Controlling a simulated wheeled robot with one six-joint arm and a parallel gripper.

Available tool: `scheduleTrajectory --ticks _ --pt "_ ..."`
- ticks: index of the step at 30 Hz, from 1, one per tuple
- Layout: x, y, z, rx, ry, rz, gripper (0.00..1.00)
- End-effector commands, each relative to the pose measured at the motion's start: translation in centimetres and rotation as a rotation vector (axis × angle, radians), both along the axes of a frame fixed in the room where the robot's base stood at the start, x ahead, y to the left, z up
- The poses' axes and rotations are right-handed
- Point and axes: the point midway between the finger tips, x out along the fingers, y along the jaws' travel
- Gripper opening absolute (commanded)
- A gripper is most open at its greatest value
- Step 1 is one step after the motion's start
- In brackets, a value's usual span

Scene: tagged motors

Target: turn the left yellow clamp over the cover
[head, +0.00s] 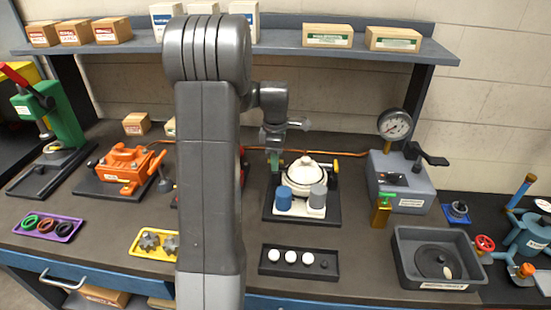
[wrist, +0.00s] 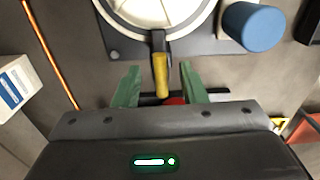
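The white round cover (head: 305,169) sits on a base plate in the middle of the bench; its edge shows at the top of the wrist view (wrist: 150,10). The left yellow clamp (wrist: 161,75) points outward from the cover's edge, with a dark bracket at its inner end. My gripper (wrist: 158,78) is open, its two green fingers on either side of the yellow handle with a gap on both sides. In the head view my gripper (head: 274,160) is at the cover's left edge and hides most of that clamp. The right yellow clamp (head: 336,167) is at the cover's right.
A blue cylinder (head: 284,198) and a grey cylinder (head: 318,196) stand in front of the cover. A black tray with white balls (head: 299,265) lies nearer. A gauge unit (head: 400,185) stands to the right. An orange motor (head: 128,166) is at left. My arm hides the bench between.

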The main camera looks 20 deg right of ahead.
Motion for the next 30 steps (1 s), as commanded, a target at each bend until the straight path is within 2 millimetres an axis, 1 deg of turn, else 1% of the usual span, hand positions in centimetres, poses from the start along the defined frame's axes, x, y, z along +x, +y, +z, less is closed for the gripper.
scheduleTrajectory --ticks 7,11,14,21,24,27,30 --pt "0.0 0.0 0.1 0.001 0.002 -0.001 0.38" --pt "0.0 0.0 1.4 -0.001 -0.001 -0.001 0.38" --pt "0.0 0.0 3.3 -0.001 -0.003 -0.001 0.38" --pt "0.0 0.0 8.9 -0.002 -0.003 -0.001 0.38" --pt "0.0 0.0 10.9 -0.002 -0.003 0.0 0.38" --pt "0.0 0.0 12.4 -0.001 -0.001 0.0 0.38" --pt "0.0 0.0 13.2 0.0 0.0 0.0 0.38"
